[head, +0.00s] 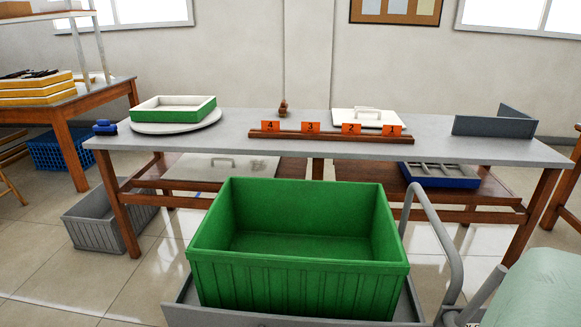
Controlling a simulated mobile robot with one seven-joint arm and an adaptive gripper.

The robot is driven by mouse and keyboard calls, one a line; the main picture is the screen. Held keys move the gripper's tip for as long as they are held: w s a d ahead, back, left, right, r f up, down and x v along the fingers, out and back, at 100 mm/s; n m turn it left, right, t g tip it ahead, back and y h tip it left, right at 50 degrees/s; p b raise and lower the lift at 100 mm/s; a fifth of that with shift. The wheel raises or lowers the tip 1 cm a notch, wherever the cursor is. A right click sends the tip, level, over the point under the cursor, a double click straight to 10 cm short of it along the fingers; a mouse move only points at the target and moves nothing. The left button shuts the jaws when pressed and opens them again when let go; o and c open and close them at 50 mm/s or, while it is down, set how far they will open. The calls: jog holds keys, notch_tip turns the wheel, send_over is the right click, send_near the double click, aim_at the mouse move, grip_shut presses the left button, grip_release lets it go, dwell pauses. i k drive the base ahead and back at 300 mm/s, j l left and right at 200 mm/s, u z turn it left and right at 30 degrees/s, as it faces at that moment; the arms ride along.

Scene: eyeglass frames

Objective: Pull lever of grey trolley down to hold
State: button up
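The grey trolley (180,312) stands at the bottom centre, its flat deck cut off by the lower edge of the picture. Its bent grey tube handle (437,228) rises on the right side. A large empty green crate (297,283) sits on the deck and covers most of it. I cannot make out the trolley's lever or whether it is up or down; the area at the handle's foot is partly cut off. My gripper is not in view.
A long table (235,125) stands behind the trolley, with a green-rimmed tray (172,109) and orange number tags (311,127). A grey bin (108,222) is on the floor at left. A pale green rounded shape (545,285) fills the lower right corner.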

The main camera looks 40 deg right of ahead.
aim_at(451, 318)
jog(key=z, duration=1.05)
jog(key=k+j+z, duration=0.45)
jog(key=k+z, duration=0.15)
